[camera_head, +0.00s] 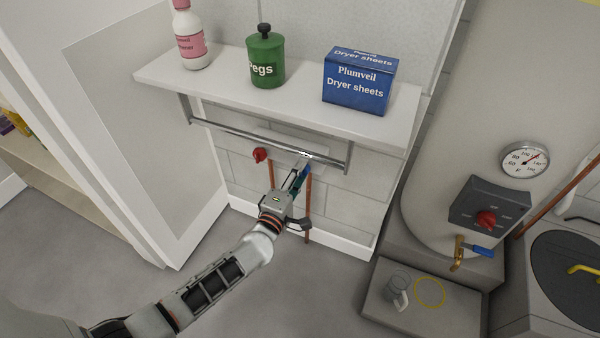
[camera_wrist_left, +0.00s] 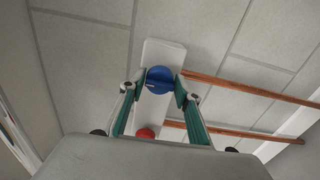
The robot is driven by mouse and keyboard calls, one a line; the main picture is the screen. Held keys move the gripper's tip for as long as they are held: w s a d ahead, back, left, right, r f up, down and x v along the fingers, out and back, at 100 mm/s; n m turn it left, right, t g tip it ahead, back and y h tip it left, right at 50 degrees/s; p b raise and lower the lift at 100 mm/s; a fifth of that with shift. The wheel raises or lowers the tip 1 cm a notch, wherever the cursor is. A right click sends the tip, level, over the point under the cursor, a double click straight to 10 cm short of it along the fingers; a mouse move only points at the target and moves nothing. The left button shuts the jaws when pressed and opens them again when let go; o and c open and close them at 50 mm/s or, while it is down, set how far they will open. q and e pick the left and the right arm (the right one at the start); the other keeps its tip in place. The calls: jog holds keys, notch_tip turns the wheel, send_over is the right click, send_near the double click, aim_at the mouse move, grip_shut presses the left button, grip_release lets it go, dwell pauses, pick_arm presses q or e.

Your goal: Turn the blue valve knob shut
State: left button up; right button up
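The blue valve knob (camera_wrist_left: 159,78) is round, with a raised grip bar, on a white wall plate (camera_wrist_left: 165,52). In the head view only a bit of the blue knob (camera_head: 307,171) shows beside my fingers, under the shelf rail. My left gripper (camera_head: 301,176) reaches up to it. Whether the pads reach the knob's depth is unclear. My right gripper is not in view.
A red knob (camera_head: 260,155) sits left on the same plate. Copper pipes (camera_head: 309,210) run below. A metal rail (camera_head: 265,138) and a shelf (camera_head: 220,85) with a bottle, a green jar and a blue box are just above. A tank with a blue-levered tap (camera_head: 480,251) stands right.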

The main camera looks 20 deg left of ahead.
pick_arm(q)
jog(key=shift+o, duration=1)
jog(key=shift+s, duration=0.1)
jog(key=s, duration=1.2)
jog(key=shift+a, duration=0.2)
